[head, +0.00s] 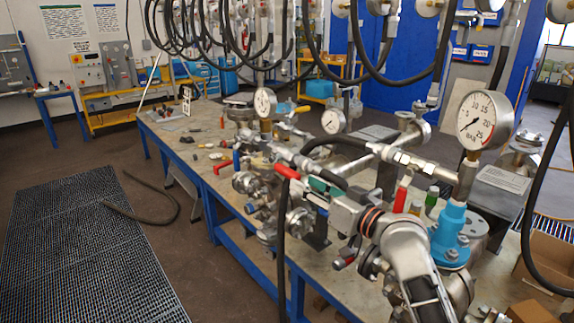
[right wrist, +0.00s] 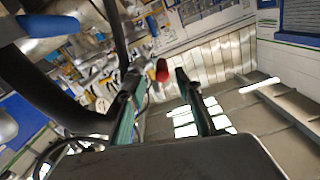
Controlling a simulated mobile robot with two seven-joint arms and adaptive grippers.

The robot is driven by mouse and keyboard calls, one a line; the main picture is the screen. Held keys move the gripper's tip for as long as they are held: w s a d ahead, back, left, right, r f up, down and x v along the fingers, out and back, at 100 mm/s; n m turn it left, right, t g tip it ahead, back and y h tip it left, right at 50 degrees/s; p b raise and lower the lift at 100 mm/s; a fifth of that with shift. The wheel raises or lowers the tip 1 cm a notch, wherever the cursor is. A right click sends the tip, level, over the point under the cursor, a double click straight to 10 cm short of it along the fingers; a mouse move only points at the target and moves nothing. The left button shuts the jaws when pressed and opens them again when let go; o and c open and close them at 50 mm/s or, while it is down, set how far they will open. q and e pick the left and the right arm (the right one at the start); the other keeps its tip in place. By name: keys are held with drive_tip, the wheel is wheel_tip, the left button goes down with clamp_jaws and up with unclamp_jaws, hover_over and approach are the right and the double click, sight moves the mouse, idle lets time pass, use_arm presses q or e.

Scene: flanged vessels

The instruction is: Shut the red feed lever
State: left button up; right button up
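A red lever (head: 287,172) sticks out from the metal valve piping on the bench, in the middle of the head view. My right gripper (head: 308,188) is just right of it, fingers pointing toward it. In the right wrist view the two fingers stand apart, and a rounded red end (right wrist: 162,70) shows between their tips, seemingly the lever's handle. Whether they touch it cannot be told. Another red handle (head: 222,167) sits farther left on the piping. No label shows which is the feed lever. My left gripper is not in view.
A pressure gauge (head: 485,121) on a blue fitting (head: 452,235) stands right of my right arm. Black hoses (head: 282,250) hang around the piping. A blue-framed bench (head: 245,262) carries the vessels. Open floor and a grating (head: 80,250) lie to the left.

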sight(287, 172)
drive_tip(key=shift+w+a+r, duration=0.25)
drive_tip(key=shift+r, duration=0.05)
drive_tip(key=shift+p+x, duration=0.3)
drive_tip(key=shift+x, duration=3.25)
clamp_jaws()
